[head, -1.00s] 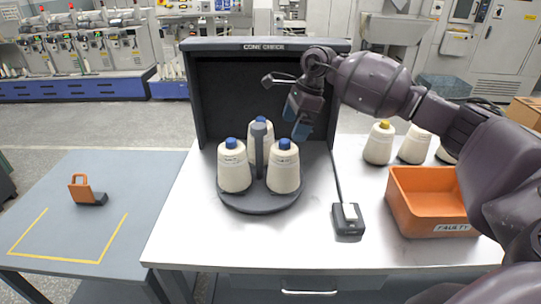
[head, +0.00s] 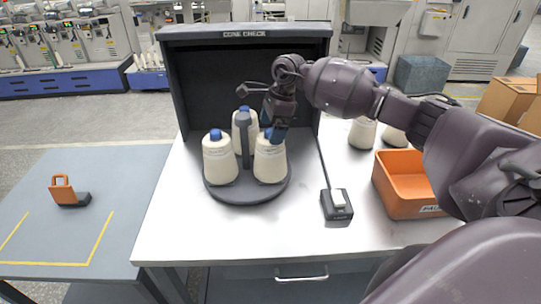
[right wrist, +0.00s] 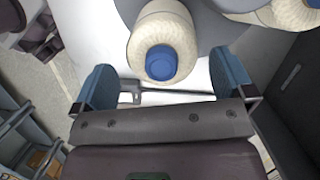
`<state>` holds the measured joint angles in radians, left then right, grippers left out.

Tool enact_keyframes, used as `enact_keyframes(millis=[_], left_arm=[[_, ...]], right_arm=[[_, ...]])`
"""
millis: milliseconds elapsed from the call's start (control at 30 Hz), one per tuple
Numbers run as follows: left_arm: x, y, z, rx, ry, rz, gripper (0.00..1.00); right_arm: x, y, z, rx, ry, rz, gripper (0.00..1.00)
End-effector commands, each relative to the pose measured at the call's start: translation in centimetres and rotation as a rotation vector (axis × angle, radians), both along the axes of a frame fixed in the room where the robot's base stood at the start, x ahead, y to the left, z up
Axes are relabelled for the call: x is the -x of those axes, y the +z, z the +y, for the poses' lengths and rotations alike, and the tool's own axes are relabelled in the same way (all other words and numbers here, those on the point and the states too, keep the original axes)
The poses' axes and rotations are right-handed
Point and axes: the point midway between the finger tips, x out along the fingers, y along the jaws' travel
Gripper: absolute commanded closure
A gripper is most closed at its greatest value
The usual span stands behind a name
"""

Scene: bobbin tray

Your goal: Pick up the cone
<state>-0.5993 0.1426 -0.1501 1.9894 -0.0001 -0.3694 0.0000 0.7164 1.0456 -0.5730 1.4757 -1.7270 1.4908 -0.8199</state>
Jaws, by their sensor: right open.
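Three cream cones with blue tops stand upright on a round dark turntable (head: 247,196) around a grey post (head: 244,143). They are the front-left cone (head: 219,162), the rear cone (head: 240,128) and the front-right cone (head: 269,163). My right gripper (head: 277,137) is open, pointing down at the top of the front-right cone and partly hiding its blue tip. In the right wrist view, a cone (right wrist: 163,26) with a blue tip (right wrist: 161,62) lies between the two spread blue fingers, with gaps on both sides. My left gripper is out of view.
A dark booth marked "CONE CHECK" (head: 246,33) stands behind the turntable. A switch box (head: 337,205) on a cable and an orange bin (head: 403,200) are to the right. More cones (head: 362,133) stand behind the bin. The left table (head: 130,180) holds an orange-and-black object (head: 68,190).

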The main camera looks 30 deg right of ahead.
Motion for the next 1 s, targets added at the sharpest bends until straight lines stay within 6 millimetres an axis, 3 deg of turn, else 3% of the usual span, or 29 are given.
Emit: enact_keyframes(millis=[233,500,900,1000], left_arm=[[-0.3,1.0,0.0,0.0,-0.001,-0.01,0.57],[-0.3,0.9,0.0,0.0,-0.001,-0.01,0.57],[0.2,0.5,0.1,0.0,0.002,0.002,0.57],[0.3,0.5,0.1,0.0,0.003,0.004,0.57]], right_arm=[[-0.3,-3.1,0.8,-0.002,0.0,0.002,0.0],[-0.3,-3.5,0.8,0.0,0.0,0.0,0.02],[-0.3,-3.5,0.8,-0.001,0.0,0.0,0.63],[-0.4,-3.4,0.8,-0.001,0.0,-0.001,0.64]])
